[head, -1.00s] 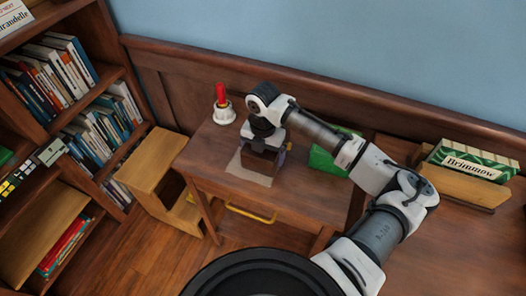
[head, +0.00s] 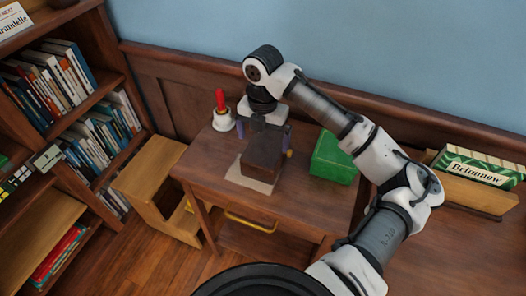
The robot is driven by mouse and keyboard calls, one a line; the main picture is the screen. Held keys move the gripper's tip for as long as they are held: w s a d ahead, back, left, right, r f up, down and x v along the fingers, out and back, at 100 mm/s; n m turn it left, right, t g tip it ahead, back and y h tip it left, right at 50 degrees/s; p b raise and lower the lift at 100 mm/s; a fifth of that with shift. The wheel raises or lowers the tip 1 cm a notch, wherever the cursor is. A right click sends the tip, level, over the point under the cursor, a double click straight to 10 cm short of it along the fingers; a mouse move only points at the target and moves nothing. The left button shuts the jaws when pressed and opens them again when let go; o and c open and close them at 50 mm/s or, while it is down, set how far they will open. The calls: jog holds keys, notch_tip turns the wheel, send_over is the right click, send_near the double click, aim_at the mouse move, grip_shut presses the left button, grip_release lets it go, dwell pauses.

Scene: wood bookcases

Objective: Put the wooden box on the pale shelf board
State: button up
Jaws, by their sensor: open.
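The wooden box (head: 262,157) is a dark brown block. It sits on a beige mat (head: 236,177) on the small wooden desk. My gripper (head: 265,134) is open above and behind the box in the head view, with a finger toward each side and nothing held. Its fingers partly overlap the box's far edge, and I cannot tell whether they touch it. A pale shelf board (head: 40,238) shows in the lower part of the dark bookcase at the left, its surface bare.
A red-handled bell (head: 222,112) and a green box (head: 334,157) stand on the desk (head: 305,187), either side of my gripper. A wooden step stool (head: 150,180) stands between desk and bookcase (head: 75,90). Red books (head: 60,247) lie below the pale board.

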jog(key=shift+r, duration=1.15)
